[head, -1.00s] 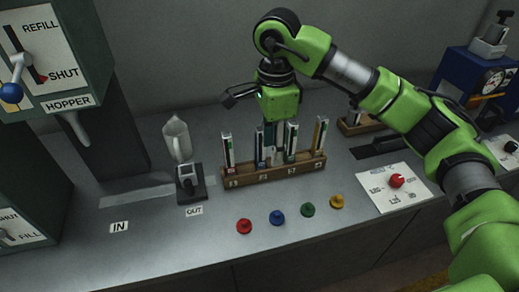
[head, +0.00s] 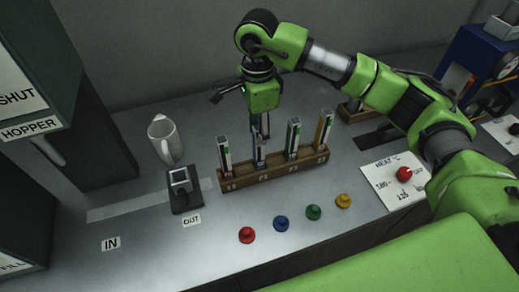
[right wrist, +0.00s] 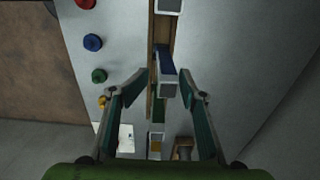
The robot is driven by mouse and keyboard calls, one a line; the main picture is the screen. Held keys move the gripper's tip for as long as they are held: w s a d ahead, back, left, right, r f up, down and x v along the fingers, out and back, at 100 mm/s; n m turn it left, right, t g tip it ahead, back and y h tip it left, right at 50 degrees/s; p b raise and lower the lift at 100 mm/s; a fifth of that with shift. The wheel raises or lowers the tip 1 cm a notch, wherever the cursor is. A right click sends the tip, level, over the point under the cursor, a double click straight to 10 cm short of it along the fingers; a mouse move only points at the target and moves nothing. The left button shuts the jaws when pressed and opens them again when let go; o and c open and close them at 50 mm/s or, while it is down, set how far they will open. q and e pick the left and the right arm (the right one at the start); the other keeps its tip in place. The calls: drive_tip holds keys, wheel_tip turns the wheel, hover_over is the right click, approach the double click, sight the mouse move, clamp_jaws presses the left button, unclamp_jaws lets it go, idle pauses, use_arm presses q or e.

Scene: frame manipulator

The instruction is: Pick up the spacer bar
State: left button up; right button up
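Several upright bars stand in a wooden rack (head: 275,172) in the head view. I cannot tell which one the task calls the spacer bar. My right gripper (head: 259,122) points down over the blue-marked bar. In the right wrist view its fingers (right wrist: 164,74) are apart, with the blue bar (right wrist: 166,62) between them and visible gaps on both sides. My left gripper is not in view.
A jug (head: 164,140) and a black stand (head: 184,190) are left of the rack. Red (head: 247,235), blue (head: 281,223), green (head: 313,212) and yellow (head: 343,201) knobs sit in front. A heat dial panel (head: 398,182) lies right; a hopper (head: 30,100) stands left.

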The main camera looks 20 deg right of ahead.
sight(260, 151)
drive_tip(key=f+p, duration=0.1)
drive_tip(key=f, duration=0.1)
drive_tip(key=f+p, duration=0.1)
drive_tip(key=f, duration=0.2)
drive_tip(key=f+p, duration=0.1)
drive_tip(key=f, duration=0.1)
drive_tip(key=shift+d+f, duration=0.25)
drive_tip(key=shift+f, duration=0.05)
drive_tip(key=shift+w+f+p, duration=0.1)
drive_tip(key=shift+f+p, duration=0.2)
drive_tip(key=shift+f, duration=0.1)
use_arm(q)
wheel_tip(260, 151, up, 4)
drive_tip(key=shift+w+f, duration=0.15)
use_arm(e)
clamp_jaws()
